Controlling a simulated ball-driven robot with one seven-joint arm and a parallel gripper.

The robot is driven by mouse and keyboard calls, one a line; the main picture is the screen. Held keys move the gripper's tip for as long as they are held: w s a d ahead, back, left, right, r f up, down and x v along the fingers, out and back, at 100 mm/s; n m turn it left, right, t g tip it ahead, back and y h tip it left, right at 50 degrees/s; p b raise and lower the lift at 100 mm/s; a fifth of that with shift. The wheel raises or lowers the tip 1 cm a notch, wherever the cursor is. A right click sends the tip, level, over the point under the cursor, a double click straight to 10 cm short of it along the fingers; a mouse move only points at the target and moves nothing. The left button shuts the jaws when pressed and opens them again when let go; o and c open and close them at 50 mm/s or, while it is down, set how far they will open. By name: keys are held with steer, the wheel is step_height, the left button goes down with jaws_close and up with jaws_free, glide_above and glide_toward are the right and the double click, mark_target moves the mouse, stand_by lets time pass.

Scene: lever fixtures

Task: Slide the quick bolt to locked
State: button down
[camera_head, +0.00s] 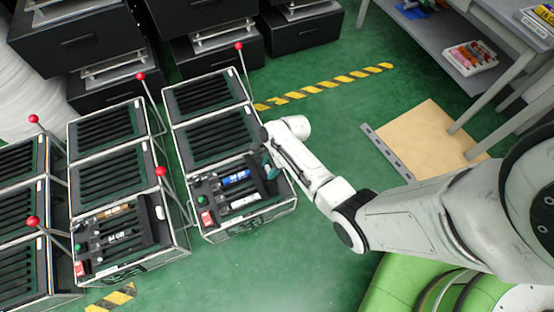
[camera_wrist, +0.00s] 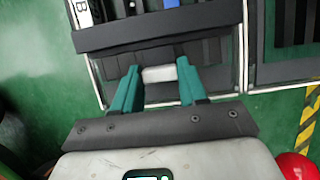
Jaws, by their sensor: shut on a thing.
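A dark fixture case with slotted panels (camera_head: 207,137) stands left of my arm in the head view. Its front section carries a blue bar (camera_head: 236,177), a white bar (camera_head: 245,201), a green knob (camera_head: 201,200) and a red part (camera_head: 207,218). The block seems to be the quick bolt's handle; the bolt's position cannot be told.
A similar case (camera_head: 108,180) stands to the left, with a red-knobbed lever (camera_head: 160,171) between the two. Another red knob (camera_head: 238,45) rises at the back. A shelf (camera_head: 440,45) stands at the back right.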

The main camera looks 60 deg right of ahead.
steer(key=shift+w+a, duration=0.15)
steer(key=shift+a, duration=0.05)
steer(key=c, duration=0.6)
jaws_free()
steer(key=p+v, duration=0.5)
steer(key=v, duration=0.5)
steer(key=shift+d+r+p, duration=0.15)
steer(key=shift+r+p, duration=0.15)
steer(key=shift+r, duration=0.05)
